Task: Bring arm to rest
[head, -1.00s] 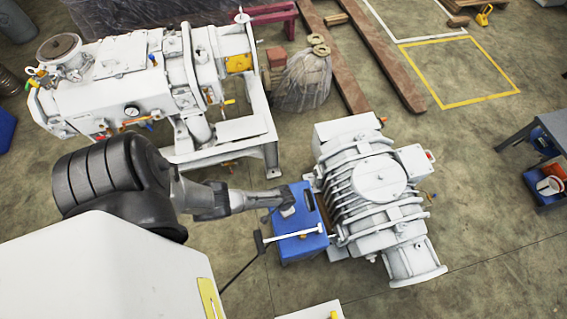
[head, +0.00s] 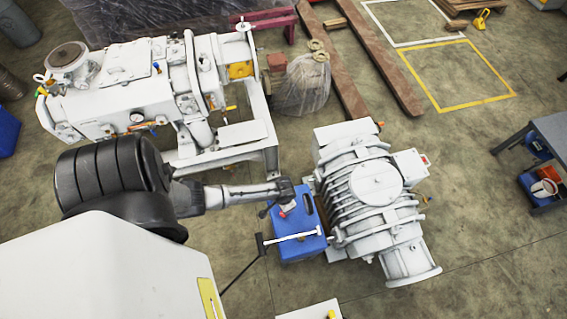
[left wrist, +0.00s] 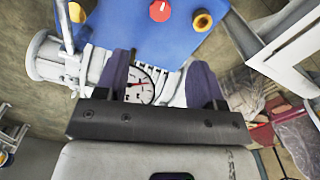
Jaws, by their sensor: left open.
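My left arm comes in from the left in the head view. Its gripper (head: 284,198) is above the far edge of a blue box (head: 304,247). In the left wrist view the two gripper fingers (left wrist: 163,82) are apart. A round white gauge (left wrist: 139,85) shows between them, and nothing looks gripped. The blue surface with a red knob (left wrist: 162,10) and yellow knobs lies beyond the fingertips. My right gripper is in neither view.
A white ribbed pump (head: 375,185) stands right of the blue box. A larger white machine on a frame (head: 125,85) stands behind my arm. A white-topped T-shaped tool (head: 291,237) is at the box. Open floor lies at the lower right.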

